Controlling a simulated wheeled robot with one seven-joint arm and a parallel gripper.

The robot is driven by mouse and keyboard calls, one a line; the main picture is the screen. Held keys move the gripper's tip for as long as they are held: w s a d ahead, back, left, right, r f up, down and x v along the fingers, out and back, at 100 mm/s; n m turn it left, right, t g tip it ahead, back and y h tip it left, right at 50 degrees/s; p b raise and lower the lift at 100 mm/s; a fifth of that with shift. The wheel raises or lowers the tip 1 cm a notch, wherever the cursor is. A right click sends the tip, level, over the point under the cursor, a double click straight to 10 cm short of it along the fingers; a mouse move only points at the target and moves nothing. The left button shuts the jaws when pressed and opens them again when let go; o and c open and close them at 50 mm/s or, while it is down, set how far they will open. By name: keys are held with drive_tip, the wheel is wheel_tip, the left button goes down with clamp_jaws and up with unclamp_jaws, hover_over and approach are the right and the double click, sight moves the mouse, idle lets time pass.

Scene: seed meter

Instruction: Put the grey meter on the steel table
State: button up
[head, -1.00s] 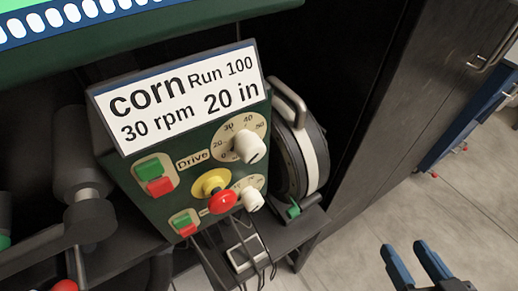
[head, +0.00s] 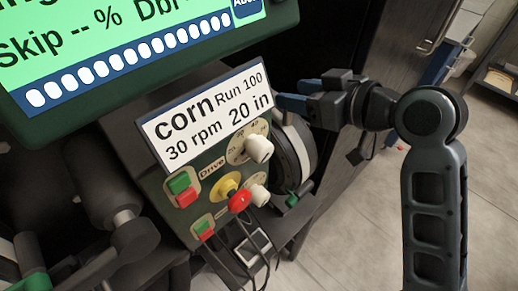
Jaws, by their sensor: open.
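The meter (head: 292,147), a round dark grey disc unit with a pale band, stands upright just right of the green control box in the head view. I cannot make out the steel table.
The green control box (head: 210,178) with knobs and a red button stands close on the left, with a large green-lit screen (head: 120,60) above it. Cables hang in front. A dark cabinet (head: 395,45) stands behind; open floor (head: 370,240) lies to the right.

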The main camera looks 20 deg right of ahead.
sight(275, 92)
drive_tip(key=shift+a+p+x, duration=0.15)
drive_tip(key=shift+p+x, duration=0.15)
drive_tip(key=shift+x, duration=1.45)
drive_tip(key=shift+a+p+x, duration=0.15)
drive_tip(key=shift+p+x, duration=0.1)
drive_tip(key=shift+x, duration=1.5)
clamp_jaws()
drive_tip(key=shift+r, duration=0.3)
